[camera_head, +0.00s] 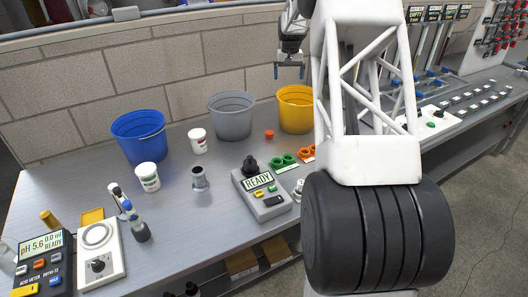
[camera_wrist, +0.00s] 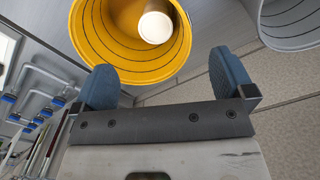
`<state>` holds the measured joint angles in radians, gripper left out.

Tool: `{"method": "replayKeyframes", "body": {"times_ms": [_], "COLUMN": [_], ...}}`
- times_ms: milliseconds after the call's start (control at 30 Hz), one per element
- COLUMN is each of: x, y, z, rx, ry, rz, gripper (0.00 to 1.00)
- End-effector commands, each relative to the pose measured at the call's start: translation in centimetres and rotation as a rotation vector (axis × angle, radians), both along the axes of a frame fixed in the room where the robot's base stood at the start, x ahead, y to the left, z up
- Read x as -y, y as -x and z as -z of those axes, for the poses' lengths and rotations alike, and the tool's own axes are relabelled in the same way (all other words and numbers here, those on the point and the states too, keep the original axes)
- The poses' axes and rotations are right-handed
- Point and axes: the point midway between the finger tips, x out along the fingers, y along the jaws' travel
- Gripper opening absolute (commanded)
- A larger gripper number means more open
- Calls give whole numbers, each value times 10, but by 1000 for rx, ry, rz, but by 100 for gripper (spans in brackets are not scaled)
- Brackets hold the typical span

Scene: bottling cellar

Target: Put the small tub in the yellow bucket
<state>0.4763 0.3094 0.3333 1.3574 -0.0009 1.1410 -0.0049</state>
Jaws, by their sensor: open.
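The yellow bucket (camera_head: 296,117) stands at the back of the bench, partly hidden by my arm in the head view. In the wrist view I look into the yellow bucket (camera_wrist: 82,42). A small white round thing (camera_wrist: 155,27), which looks like the small tub seen end-on, lies inside it; no label shows. My gripper (camera_head: 290,73) hangs above the bucket's rim. In the wrist view my gripper (camera_wrist: 162,62) has its two blue fingers wide apart, with nothing between them and apart from the white thing.
A grey bucket (camera_head: 232,122) and a blue bucket (camera_head: 139,142) stand to the left. A red-labelled white tub (camera_head: 197,146) and a green-labelled one (camera_head: 148,181) stand before them. A READY box (camera_head: 262,199), a grey cylinder (camera_head: 199,182) and meters occupy the front.

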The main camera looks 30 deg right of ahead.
Motion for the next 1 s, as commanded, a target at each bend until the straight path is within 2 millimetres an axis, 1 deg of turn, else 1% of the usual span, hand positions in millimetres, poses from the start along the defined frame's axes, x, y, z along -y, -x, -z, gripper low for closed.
{"method": "replayKeyframes", "body": {"times_ms": [167,267,367,500,700,867,1000], "x": [-19,-38,-62,-101,-156,-196,-230], "y": [8,18,32,57,98,135,169], "z": [-13,-25,-39,-60,-85,-100,-110], "rx": [8,15,22,35,56,71,86], "ry": [4,8,11,18,26,33,38], "rz": [-14,-27,-45,-74,-116,-149,-179], "gripper": [100,100,100,100,100,100,100]}}
